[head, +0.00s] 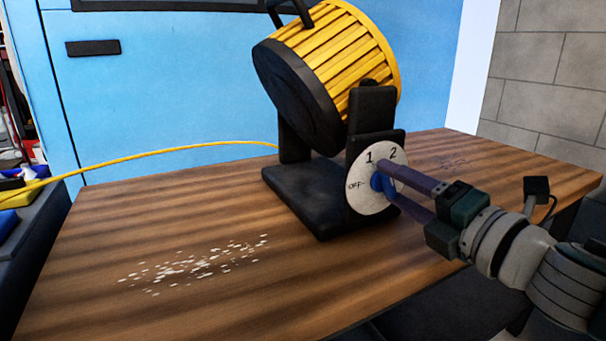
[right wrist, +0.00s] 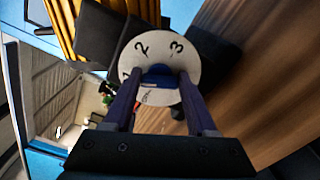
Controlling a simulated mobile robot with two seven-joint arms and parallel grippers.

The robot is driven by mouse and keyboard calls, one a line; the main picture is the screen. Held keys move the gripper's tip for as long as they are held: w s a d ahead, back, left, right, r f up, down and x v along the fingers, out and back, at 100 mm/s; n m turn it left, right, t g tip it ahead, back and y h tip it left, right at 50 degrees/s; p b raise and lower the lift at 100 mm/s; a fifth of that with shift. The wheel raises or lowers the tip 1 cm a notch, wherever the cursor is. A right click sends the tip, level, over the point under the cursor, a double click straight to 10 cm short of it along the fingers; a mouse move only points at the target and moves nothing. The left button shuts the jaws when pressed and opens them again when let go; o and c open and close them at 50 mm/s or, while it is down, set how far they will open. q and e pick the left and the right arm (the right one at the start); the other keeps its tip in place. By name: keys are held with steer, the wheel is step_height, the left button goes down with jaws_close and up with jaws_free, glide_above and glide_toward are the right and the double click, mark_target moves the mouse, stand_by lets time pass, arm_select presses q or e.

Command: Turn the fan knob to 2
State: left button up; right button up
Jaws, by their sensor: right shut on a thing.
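The fan (head: 325,75) has a yellow ribbed drum and a black front, and stands on a black base on the wooden table. On its side is a round white dial (head: 358,192) marked OFF, 1 and 2; the right wrist view also shows a 3 on the dial (right wrist: 205,62). The blue knob (head: 377,183) sits at the dial's middle. My right gripper (head: 384,181) is shut on the knob, with one finger on each side of it, as the right wrist view of the knob (right wrist: 158,71) shows. The knob's pointer is hidden, so its setting cannot be told. My left gripper is out of view.
White flecks (head: 195,265) lie scattered on the table (head: 100,215) at the front left. A yellow cable (head: 170,152) runs behind the fan to the left. A blue cabinet (head: 150,85) stands behind, and a brick wall (head: 555,60) is at the right.

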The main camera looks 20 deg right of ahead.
steer(key=m+p, duration=0.2)
steer(key=m, duration=0.3)
steer(key=shift+m, duration=0.3)
steer(key=m+p, duration=0.1)
steer(key=m, duration=0.2)
steer(key=shift+f+m, duration=0.1)
steer(key=shift+m, duration=0.2)
steer(key=shift+m+p, duration=0.35)
steer(key=shift+m, duration=0.25)
steer(key=shift+f, duration=0.1)
steer(key=o, duration=1.4)
steer(key=shift+c, duration=0.2)
